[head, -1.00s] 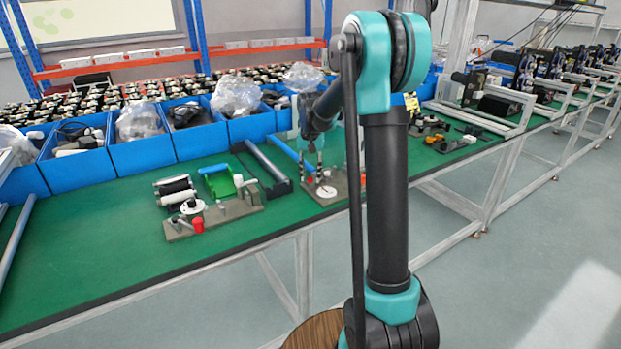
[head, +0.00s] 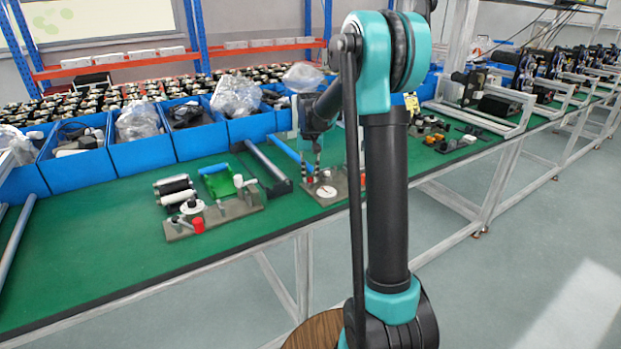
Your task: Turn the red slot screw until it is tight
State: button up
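My gripper (head: 312,176) points down over a small fixture plate (head: 331,192) with a white disc, right of the picture's middle. At this size I cannot tell whether the tips touch the fixture. A small red part (head: 198,225) sits on another grey fixture plate (head: 242,208) to the left, well away from my gripper. I cannot tell if it has a slot.
The green bench (head: 110,240) is clear at the front left. Blue bins (head: 140,155) line its back. Black rollers (head: 173,184), a green bracket (head: 217,180) and a blue-handled bar (head: 285,150) lie close to the fixtures. Small parts (head: 440,140) lie further right.

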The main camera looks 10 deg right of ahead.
grip_shut()
jog(key=m, duration=0.3)
jog(key=shift+m, duration=0.3)
jog(key=o, duration=0.6)
grip_release()
jog(key=shift+m, duration=0.3)
jog(key=shift+c, duration=0.2)
jog(key=shift+r, duration=2.45)
